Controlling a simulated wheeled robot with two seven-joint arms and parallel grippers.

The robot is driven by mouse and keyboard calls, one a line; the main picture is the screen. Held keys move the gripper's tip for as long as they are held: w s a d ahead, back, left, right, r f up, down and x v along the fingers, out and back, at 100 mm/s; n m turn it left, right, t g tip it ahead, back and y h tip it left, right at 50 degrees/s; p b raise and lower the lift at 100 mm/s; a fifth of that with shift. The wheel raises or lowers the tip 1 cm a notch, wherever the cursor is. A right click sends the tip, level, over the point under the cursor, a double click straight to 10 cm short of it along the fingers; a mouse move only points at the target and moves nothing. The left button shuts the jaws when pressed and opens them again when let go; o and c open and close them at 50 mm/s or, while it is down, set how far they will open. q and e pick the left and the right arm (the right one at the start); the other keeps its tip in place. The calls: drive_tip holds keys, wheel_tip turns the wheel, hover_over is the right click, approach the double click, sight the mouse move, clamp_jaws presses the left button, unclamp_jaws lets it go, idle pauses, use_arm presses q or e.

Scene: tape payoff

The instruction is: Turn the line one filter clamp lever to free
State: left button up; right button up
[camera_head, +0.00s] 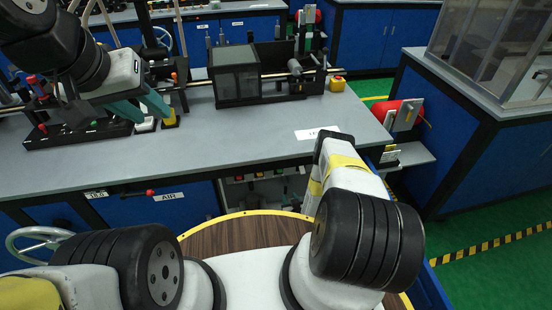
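The machine on the left of the bench (80,132) carries several small levers, including one with a red knob (42,128) and one with another red knob (32,80). I cannot tell which is the line one filter clamp lever; part of this machine is hidden by my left arm. My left gripper (150,108), with teal parts, reaches down over the right side of this machine, close to a small yellow part (169,119). Its fingertips are too small and covered to tell whether they are open or touch anything. My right arm extends to the bench's front edge, and its gripper does not show.
A dark box (235,82) stands on the grey bench (240,135), with a rod and a yellow block (337,84) to its right. The bench front has an AIR label (168,197), a red knob (150,192) and a handwheel (38,240). The bench's middle is clear.

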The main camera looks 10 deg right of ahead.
sight(286, 190)
drive_tip(key=x, duration=0.8)
drive_tip(key=shift+w+r, duration=0.1)
drive_tip(key=shift+w, duration=0.15)
clamp_jaws()
idle(1.1)
